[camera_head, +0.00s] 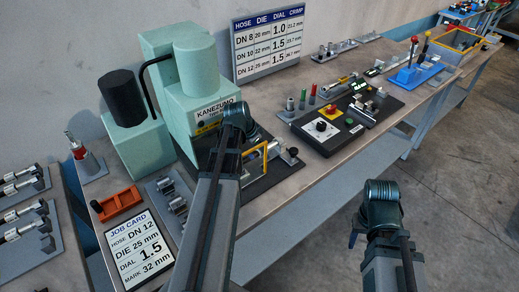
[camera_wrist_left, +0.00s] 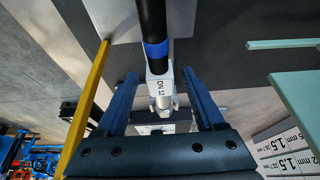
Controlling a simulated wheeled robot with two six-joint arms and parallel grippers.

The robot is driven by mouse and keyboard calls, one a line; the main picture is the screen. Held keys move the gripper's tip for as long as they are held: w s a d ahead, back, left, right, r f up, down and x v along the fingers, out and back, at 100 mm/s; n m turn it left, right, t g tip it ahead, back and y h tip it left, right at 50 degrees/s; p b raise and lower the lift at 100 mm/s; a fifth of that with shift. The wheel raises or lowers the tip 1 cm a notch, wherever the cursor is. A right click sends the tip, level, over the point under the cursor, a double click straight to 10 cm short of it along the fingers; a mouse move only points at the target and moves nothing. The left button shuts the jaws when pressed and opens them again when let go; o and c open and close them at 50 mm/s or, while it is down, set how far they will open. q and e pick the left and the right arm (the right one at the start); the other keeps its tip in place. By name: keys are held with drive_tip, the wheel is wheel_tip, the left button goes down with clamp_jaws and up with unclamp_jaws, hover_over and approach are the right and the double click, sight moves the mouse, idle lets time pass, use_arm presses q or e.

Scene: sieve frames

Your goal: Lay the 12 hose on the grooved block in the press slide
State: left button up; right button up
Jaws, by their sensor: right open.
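The hose (camera_wrist_left: 152,20) marked DN 12 is black with a blue band and a pale metal end fitting (camera_wrist_left: 161,90). In the left wrist view, this fitting lies between the blue fingers of my left gripper (camera_wrist_left: 160,80), with a gap on each side. My left gripper is open there. In the head view my left arm reaches to the press (camera_head: 200,85), and its wrist hides the fingers and most of the slide. The grooved block is not clearly visible. My right gripper (camera_head: 357,228) hangs open and empty over the floor, in front of the bench.
The press's yellow guard frame (camera_head: 254,163) stands close beside my left gripper; it also shows in the left wrist view (camera_wrist_left: 85,110). A control panel (camera_head: 330,130), an orange tray (camera_head: 117,204) and a job card (camera_head: 140,250) are on the bench. Floor at right is clear.

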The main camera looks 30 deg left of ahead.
use_arm(q)
drive_tip(key=shift+r, duration=0.15)
drive_tip(key=p+v, duration=1.2)
drive_tip(key=v, duration=0.1)
drive_tip(key=shift+s+r+p, duration=0.15)
drive_tip(key=shift+s+p, duration=0.05)
drive_tip(key=shift+p, duration=0.15)
drive_tip(key=shift+a, duration=0.1)
